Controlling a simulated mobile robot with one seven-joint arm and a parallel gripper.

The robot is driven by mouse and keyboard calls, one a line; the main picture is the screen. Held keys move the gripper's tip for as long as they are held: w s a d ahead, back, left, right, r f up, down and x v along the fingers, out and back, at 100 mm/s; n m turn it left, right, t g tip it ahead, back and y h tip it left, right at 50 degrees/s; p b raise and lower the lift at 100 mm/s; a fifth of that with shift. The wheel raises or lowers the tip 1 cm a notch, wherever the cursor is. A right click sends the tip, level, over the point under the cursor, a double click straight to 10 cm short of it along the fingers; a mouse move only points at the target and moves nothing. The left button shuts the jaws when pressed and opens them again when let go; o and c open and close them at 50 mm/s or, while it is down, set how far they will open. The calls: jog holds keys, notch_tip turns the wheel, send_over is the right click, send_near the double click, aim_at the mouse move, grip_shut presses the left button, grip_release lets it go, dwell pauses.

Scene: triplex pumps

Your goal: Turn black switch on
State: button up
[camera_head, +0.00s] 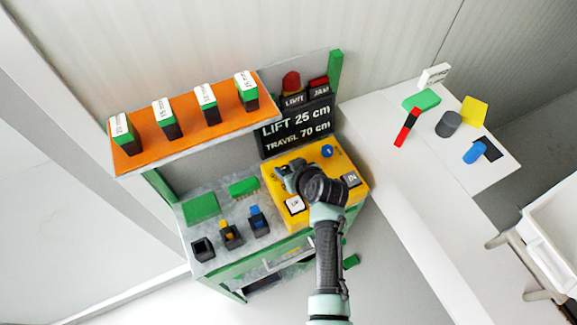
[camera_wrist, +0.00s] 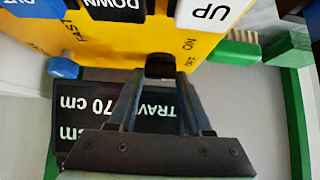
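The black switch (camera_wrist: 160,66) sits on the edge of the yellow control panel (camera_wrist: 110,52), beside the small ON/OFF lettering in the wrist view. My gripper (camera_wrist: 161,78) has its fingertips on either side of this switch, with the switch between them. The frames do not show clearly whether the fingers press on it or stand just clear. In the head view my gripper (camera_head: 292,176) is over the panel (camera_head: 278,181), and my wrist hides the switch and part of the panel. Whether the switch is on or off cannot be told.
UP (camera_wrist: 208,12) and DOWN (camera_wrist: 115,8) buttons and a blue knob (camera_wrist: 63,68) are near the fingers. A black sign (camera_head: 297,128) stands behind the panel. An orange shelf (camera_head: 190,137) is at left. A green brush (camera_wrist: 235,50) lies beside the panel.

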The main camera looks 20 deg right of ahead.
grip_shut()
